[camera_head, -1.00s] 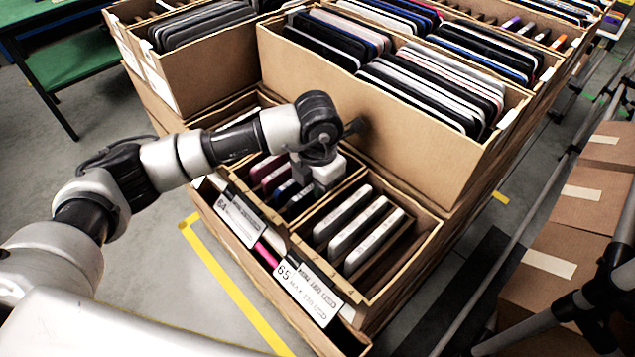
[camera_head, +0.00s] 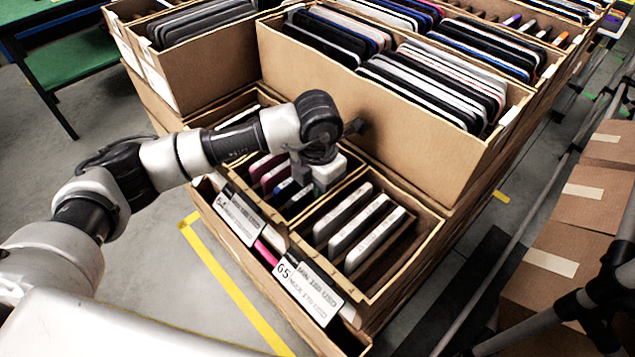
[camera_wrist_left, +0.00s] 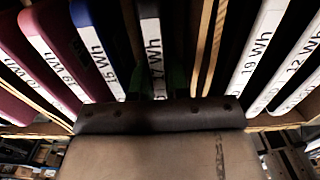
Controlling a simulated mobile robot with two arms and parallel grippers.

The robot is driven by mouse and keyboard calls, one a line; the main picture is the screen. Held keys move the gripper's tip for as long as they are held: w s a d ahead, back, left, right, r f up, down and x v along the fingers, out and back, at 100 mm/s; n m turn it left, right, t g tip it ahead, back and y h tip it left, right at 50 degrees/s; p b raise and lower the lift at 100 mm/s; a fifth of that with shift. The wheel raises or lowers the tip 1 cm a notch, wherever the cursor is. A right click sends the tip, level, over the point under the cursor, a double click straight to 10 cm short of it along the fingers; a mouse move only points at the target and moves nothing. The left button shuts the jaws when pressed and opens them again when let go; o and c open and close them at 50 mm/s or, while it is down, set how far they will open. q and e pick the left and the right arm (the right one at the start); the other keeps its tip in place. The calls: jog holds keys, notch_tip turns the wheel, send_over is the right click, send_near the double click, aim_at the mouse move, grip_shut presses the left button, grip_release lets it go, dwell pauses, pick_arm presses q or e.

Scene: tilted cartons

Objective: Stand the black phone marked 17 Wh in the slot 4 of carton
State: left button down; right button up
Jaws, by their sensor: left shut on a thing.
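The black phone (camera_wrist_left: 152,45) marked 17 Wh stands in the wrist view between a blue phone (camera_wrist_left: 98,50) marked 15 Wh and a cardboard wall. My left gripper (camera_head: 323,178) is shut on the black phone, at the right end of the box labelled G4 (camera_head: 238,214). The gripper mostly hides that phone in the head view. The neighbouring carton labelled G5 (camera_head: 307,290) holds three pale-edged phones (camera_head: 358,228) standing on edge. Its near-right part, past the third phone, looks empty. My right gripper is not in view.
Red phones (camera_head: 265,166) stand left of the blue one in the G4 box. A tall carton (camera_head: 400,135) full of phones rises right behind both boxes. Metal rails (camera_head: 535,205) and stacked brown cartons (camera_head: 565,235) stand at the right.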

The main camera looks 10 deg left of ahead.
pick_arm(q)
jog(key=c, duration=1)
grip_release()
jog(key=shift+a, duration=0.1)
notch_tip(320, 180, up, 9)
jog(key=shift+r+b, duration=0.15)
jog(key=shift+b, duration=0.6)
jog(key=shift+w+r, duration=0.1)
jog(key=shift+r, duration=0.6)
notch_tip(320, 180, up, 9)
jog(key=p, duration=0.4)
jog(key=shift+r, duration=0.1)
